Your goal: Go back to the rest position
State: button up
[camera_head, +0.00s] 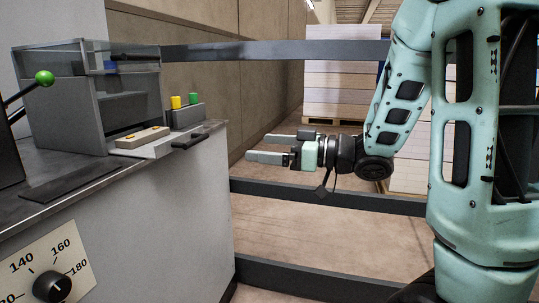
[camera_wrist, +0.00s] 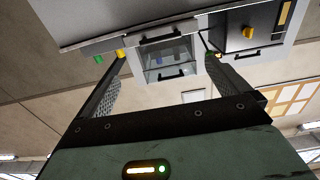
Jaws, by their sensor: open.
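My gripper (camera_head: 268,148) is open and empty in the head view. It points left toward the grey machine (camera_head: 185,235), with clear air between its fingers and the machine's edge. In the wrist view, my gripper (camera_wrist: 165,75) shows its two fingers spread wide with nothing between them. My teal arm reaches in from the right side of the head view.
The machine carries a glass-fronted box (camera_head: 118,100), yellow and green buttons (camera_head: 185,101), a green-knobbed lever (camera_head: 44,78) and a dial (camera_head: 52,286). Dark rails (camera_head: 320,196) run behind my gripper. Stacked reams (camera_head: 343,88) stand on a pallet beyond.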

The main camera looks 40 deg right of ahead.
dwell(0.6)
jog(key=w+a+f+m+g+h, duration=0.2)
jog(key=w+a+f+g+h, duration=0.15)
jog(key=a+f+h, duration=0.55)
jog(key=s+a+f+n+g, duration=0.15)
jog(key=s+a+g, duration=0.25)
jog(key=s, duration=0.4)
jog(key=s+a+f+g+h, duration=0.1)
jog(key=s+a+f+g, duration=0.2)
jog(key=s+a, duration=0.35)
jog(key=s+a+f+n+g, duration=0.1)
jog(key=s+a+f+g, duration=0.25)
jog(key=s, duration=0.65)
notch_tip(320, 180, up, 37)
jog(key=d+p, duration=0.1)
jog(key=p, duration=3.5)
jog(key=shift+r+g+p, duration=0.2)
jog(key=shift+g+p, duration=0.1)
jog(key=shift+p, duration=0.05)
